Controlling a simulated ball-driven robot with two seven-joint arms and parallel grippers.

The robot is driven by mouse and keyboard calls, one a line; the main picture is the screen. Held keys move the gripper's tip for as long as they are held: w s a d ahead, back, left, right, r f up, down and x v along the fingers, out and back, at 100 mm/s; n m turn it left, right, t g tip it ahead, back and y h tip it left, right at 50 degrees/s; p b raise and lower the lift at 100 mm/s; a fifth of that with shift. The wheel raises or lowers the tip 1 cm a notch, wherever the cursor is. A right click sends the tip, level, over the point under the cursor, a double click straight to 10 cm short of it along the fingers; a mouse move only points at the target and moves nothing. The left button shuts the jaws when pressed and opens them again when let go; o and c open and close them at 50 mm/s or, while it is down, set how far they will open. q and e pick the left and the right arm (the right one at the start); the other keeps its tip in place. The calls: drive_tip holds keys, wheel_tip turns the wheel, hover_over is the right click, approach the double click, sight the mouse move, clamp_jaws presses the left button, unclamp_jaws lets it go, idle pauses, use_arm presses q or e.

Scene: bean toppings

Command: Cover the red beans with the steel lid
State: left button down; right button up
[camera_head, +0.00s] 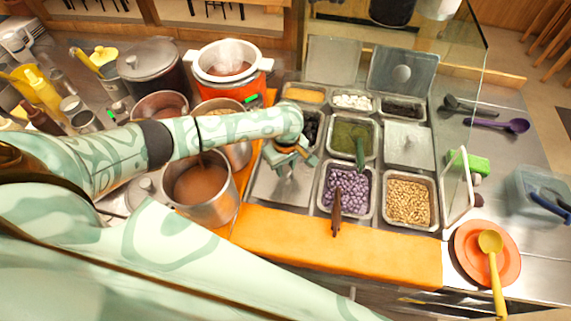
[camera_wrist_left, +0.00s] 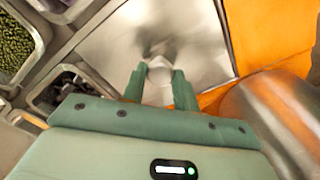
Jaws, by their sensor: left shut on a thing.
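The steel lid (camera_head: 264,188) is a flat square plate at the front left of the topping pans, under my left gripper (camera_head: 292,160). In the left wrist view, the fingers of my left gripper (camera_wrist_left: 160,86) are shut on the knob of the lid (camera_wrist_left: 200,35). I cannot tell whether the lid rests flat or is slightly raised. The purple-red beans (camera_head: 358,183) lie uncovered in a steel pan just right of the lid, with a brown handle (camera_head: 336,215) sticking out at the front. My right gripper is not in view.
Pale beans (camera_head: 408,202) fill the pan to the right; a pan of green topping (camera_head: 349,138) is behind. An orange board (camera_head: 340,250) runs along the front. A steel pot of brown liquid (camera_head: 203,188) stands close left of the lid. A glass panel is at right.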

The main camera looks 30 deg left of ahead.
use_arm(q)
drive_tip(key=c, duration=1)
unclamp_jaws()
wheel_tip(320, 180, up, 16)
drive_tip(key=p, duration=0.7)
